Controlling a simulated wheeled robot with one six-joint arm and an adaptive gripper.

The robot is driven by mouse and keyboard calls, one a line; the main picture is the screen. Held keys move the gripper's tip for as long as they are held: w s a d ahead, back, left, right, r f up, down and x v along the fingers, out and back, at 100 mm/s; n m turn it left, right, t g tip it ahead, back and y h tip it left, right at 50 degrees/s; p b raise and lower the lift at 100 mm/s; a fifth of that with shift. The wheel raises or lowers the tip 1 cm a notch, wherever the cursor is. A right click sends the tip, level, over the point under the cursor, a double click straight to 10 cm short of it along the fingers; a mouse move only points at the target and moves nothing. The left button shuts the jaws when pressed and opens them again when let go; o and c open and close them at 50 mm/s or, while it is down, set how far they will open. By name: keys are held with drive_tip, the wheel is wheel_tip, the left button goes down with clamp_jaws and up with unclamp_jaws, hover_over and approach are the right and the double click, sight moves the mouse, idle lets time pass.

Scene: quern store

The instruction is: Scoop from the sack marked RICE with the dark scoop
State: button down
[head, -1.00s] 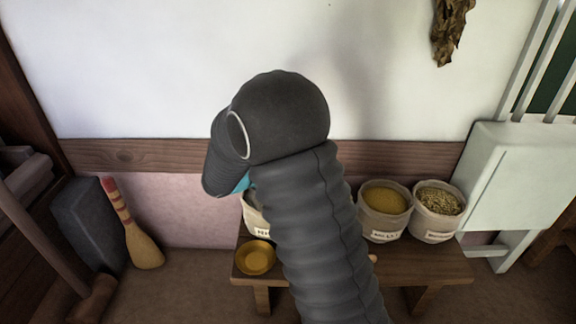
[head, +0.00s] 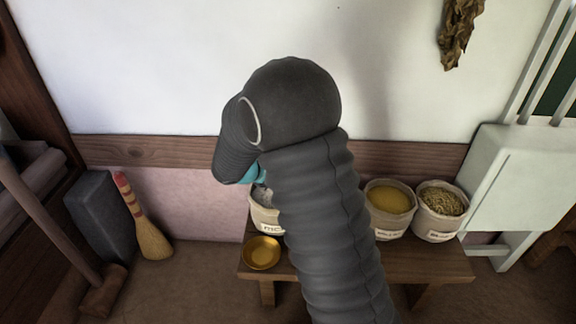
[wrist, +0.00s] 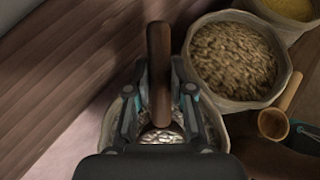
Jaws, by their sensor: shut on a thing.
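My gripper (wrist: 160,100) is shut on a dark brown handle (wrist: 158,60), which looks like the dark scoop's. My fingertips are hidden in the head view. Whether the scoop touches the grain cannot be told.
A sack of brownish grain (wrist: 232,55) adjoins on the right, with a light wooden scoop (wrist: 273,123) near it. A yellow-grain sack (head: 390,198) and another grain sack (head: 440,205) stand further right. A brass bowl (head: 262,252) sits on the bench's left end; a broom (head: 148,225) leans left.

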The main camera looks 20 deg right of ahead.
drive_tip(key=shift+w+d+r+y+p, duration=0.15)
drive_tip(key=shift+y+p, duration=0.15)
drive_tip(key=shift+p, duration=0.2)
drive_tip(key=shift+d+g+y+p, duration=0.2)
drive_tip(key=shift+g+y+p, duration=0.15)
drive_tip(key=shift+p, duration=0.45)
drive_tip(key=shift+w+d+f+y+p, duration=0.1)
drive_tip(key=shift+f+y+p, duration=0.15)
drive_tip(key=shift+p, duration=0.3)
drive_tip(key=y+p, duration=0.1)
drive_tip(key=p, duration=0.2)
drive_tip(key=d+g+y+p, duration=0.1)
drive_tip(key=p, duration=0.2)
drive_tip(key=shift+w, duration=0.25)
drive_tip(key=shift+w+d+f+g+y, duration=0.15)
drive_tip(key=shift+g+y, duration=0.1)
drive_tip(key=shift+y, duration=0.2)
drive_tip(key=shift+s+d+f+g+y, duration=0.1)
drive_tip(key=shift+d+g+y, duration=0.1)
drive_tip(key=shift+y, duration=0.65)
drive_tip(key=shift+a+r, duration=0.1)
drive_tip(key=shift+r, duration=2.6)
